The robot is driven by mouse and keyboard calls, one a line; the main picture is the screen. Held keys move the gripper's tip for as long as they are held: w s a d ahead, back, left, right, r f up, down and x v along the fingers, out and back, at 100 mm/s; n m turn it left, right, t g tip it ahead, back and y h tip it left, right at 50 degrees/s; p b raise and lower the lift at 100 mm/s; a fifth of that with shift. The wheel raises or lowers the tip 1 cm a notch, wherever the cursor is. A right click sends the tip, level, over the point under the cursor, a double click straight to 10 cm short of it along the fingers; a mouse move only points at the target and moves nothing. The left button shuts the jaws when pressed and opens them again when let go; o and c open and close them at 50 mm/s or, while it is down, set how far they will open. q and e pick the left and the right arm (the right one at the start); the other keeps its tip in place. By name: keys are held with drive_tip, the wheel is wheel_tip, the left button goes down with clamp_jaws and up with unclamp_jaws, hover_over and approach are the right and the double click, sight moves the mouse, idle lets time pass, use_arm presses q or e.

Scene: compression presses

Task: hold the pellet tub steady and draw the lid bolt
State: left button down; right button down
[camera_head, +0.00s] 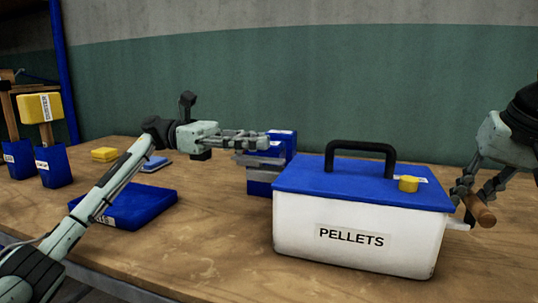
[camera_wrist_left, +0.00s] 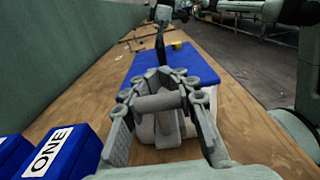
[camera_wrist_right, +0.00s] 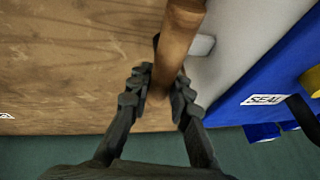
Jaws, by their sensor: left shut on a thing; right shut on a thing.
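The pellet tub (camera_head: 350,243) is a white box labelled PELLETS with a blue lid (camera_head: 330,190), standing on the bench. A black handle and a yellow knob (camera_head: 409,184) are on the lid. My left gripper (camera_head: 264,143) is at the tub's left end; in the left wrist view (camera_wrist_left: 160,100) it is shut on a grey bar (camera_wrist_left: 158,102) at that end. My right gripper (camera_head: 470,203) is at the tub's right end, shut on a wooden bolt handle (camera_head: 482,213). In the right wrist view the handle (camera_wrist_right: 178,45) lies beside a pale bracket (camera_wrist_right: 201,45) on the tub wall.
Blue boxes (camera_head: 283,143) stand behind the tub's left end. A flat blue tray (camera_head: 135,208) lies left of the tub. Blue holders (camera_head: 54,167) and a yellow duster (camera_head: 40,108) are at the far left. The bench front is clear.

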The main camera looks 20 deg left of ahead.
use_arm(q)
drive_tip(key=shift+a, duration=0.55)
use_arm(e)
drive_tip(key=shift+w+d, duration=0.1)
drive_tip(key=shift+d, duration=0.15)
use_arm(q)
drive_tip(key=c, duration=1.6)
unclamp_jaws()
drive_tip(key=o, duration=0.5)
drive_tip(key=shift+d, duration=0.15)
use_arm(e)
drive_tip(key=shift+a, duration=0.1)
use_arm(q)
drive_tip(key=a, duration=1.2)
drive_tip(key=shift+w, duration=0.1)
use_arm(e)
drive_tip(key=shift+a, duration=0.15)
drive_tip(key=c, duration=1.3)
unclamp_jaws()
drive_tip(key=shift+r, duration=0.1)
